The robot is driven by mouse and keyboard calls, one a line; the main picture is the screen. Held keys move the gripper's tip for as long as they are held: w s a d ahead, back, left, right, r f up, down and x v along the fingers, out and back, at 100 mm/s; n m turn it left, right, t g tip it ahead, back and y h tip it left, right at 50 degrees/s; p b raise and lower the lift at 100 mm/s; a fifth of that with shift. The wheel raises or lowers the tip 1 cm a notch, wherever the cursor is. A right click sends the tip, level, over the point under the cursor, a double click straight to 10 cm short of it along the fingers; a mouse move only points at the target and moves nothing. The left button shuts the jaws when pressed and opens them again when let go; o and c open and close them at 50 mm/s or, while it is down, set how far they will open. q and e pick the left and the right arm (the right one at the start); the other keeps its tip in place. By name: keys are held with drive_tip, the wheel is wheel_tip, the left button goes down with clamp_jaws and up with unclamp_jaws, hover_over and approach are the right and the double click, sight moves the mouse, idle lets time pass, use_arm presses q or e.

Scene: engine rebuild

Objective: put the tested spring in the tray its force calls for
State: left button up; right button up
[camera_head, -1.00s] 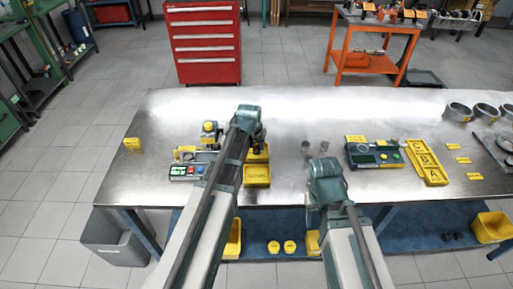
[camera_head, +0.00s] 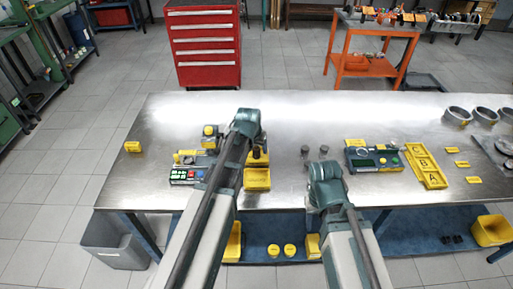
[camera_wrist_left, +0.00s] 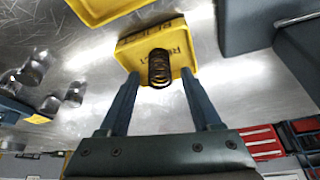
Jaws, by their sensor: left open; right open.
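The spring (camera_wrist_left: 160,68) is a dark coil at the yellow tray marked REJECT (camera_wrist_left: 126,52) in the left wrist view. It overlaps the tray's inside; whether it rests on the floor of the tray I cannot tell. In the head view a small dark shape (camera_head: 256,151) shows at the rear yellow tray (camera_head: 260,162). A second yellow tray (camera_head: 257,179) stands in front of it. My left gripper (camera_wrist_left: 155,85) is open, its fingers either side of the spring and apart from it. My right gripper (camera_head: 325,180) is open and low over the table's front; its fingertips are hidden.
A tester with coloured buttons and a lit display (camera_head: 188,176) stands left of the trays. A grey-green device (camera_head: 372,159) and a yellow lettered tray (camera_head: 426,167) are at right. Small grey cylinders (camera_head: 305,151) stand between.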

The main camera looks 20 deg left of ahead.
use_arm(q)
drive_tip(key=p+v, duration=1)
drive_tip(key=v, duration=0.1)
drive_tip(key=s+d+m+g, duration=0.2)
drive_tip(key=s+d, duration=0.4)
drive_tip(key=s, duration=0.4)
drive_tip(key=s+d+f+m+g+y, duration=0.1)
drive_tip(key=s+d+g, duration=0.1)
drive_tip(key=s+d, duration=0.5)
drive_tip(key=s, duration=0.2)
drive_tip(key=shift+s+d+m+g, duration=0.15)
drive_tip(key=shift+s+m+g, duration=0.25)
drive_tip(key=shift+f, duration=0.15)
wheel_tip(320, 180, down, 4)
drive_tip(key=b, duration=0.4)
drive_tip(key=shift+f+b, duration=0.25)
drive_tip(key=shift+b, duration=0.1)
